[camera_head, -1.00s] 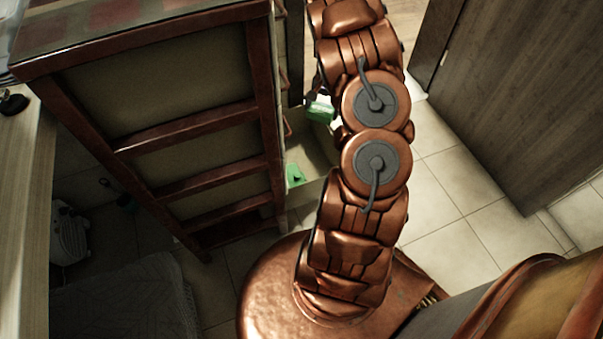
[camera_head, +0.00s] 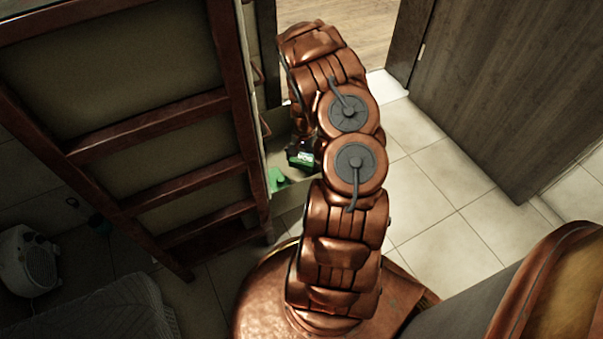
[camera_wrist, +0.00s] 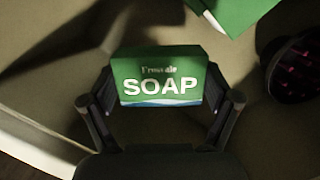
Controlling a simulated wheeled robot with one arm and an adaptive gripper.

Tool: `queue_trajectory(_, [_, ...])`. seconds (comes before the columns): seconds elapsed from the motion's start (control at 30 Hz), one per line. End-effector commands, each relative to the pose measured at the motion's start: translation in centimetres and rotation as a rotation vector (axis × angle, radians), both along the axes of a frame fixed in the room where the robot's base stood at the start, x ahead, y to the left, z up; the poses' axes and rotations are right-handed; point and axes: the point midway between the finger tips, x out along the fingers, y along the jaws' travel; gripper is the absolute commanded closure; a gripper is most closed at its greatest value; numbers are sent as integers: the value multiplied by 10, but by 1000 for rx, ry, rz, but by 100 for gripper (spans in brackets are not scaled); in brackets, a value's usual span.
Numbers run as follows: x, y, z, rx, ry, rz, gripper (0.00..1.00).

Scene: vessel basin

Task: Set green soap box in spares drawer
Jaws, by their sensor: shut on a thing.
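The green soap box (camera_wrist: 160,82), with white "SOAP" lettering, sits between the two dark fingers of my gripper (camera_wrist: 160,108) in the wrist view. My gripper is shut on its sides. In the head view, the soap box (camera_head: 300,157) shows below my gripper (camera_head: 301,145), which is partly hidden by my arm. Both are over the pulled-out, pale drawer (camera_head: 293,191) of the tall cabinet. In the wrist view, the drawer's bare inside (camera_wrist: 45,50) lies beneath the box. I cannot tell whether the box touches the drawer floor.
Another green item (camera_wrist: 243,12) lies in the drawer, and also shows in the head view (camera_head: 277,180). A dark round object with pinkish dots (camera_wrist: 293,70) is at the right. The red-brown cabinet frame (camera_head: 245,130) stands close left. Tiled floor (camera_head: 425,190) is clear at right.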

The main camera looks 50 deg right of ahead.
Motion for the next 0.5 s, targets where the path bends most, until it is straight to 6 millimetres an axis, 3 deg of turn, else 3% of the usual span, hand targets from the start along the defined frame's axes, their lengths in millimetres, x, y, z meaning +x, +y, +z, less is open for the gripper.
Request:
queue_trajectory(0.03, [-1,0,-13,1,1,-1,56])
queue_trajectory(0.13, [-1,0,-27,1,1,-1,56])
queue_trajectory(0.5, [-1,0,-54,0,0,-1,56])
